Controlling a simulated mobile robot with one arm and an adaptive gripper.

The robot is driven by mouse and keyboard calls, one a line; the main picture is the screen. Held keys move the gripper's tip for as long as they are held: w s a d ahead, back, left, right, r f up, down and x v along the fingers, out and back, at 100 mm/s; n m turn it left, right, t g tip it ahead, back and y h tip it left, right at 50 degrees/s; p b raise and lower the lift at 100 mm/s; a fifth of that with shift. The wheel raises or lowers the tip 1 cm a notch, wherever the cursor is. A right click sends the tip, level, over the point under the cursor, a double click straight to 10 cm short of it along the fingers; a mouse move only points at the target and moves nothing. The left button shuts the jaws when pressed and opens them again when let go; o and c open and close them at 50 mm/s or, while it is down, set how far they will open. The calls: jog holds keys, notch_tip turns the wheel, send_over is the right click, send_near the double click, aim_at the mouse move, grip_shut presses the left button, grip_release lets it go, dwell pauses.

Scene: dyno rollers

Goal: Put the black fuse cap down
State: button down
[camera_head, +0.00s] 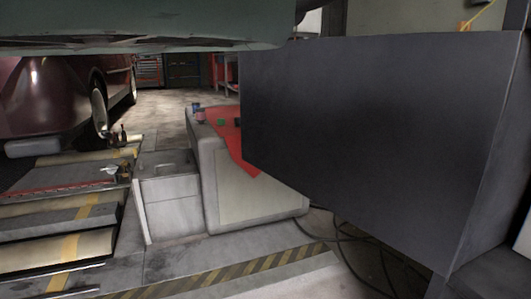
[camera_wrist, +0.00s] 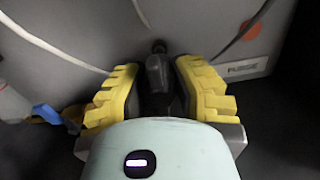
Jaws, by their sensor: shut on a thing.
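In the wrist view my gripper (camera_wrist: 157,68) shows its two yellow ridged fingers closed around a small black piece, which I take as the black fuse cap (camera_wrist: 158,76). The cap sits between the fingers, with its dark rounded tip pointing away from me. Its lower part is hidden between the fingers and by my gripper's pale body. A grey surface with pale cables lies beyond the cap; I cannot tell whether the cap touches it. In the head view I can make out neither my gripper nor the cap.
A large dark box (camera_head: 370,130) blocks the right side of the head view. A pale cabinet (camera_head: 262,195) carries a red cloth (camera_head: 232,145) and small items. Rollers (camera_head: 65,215) and a dark red car (camera_head: 40,95) are at left. A labelled panel (camera_wrist: 247,68) shows in the wrist view.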

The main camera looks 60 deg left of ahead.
jog(key=shift+s+a, duration=0.1)
jog(key=shift+s, duration=0.2)
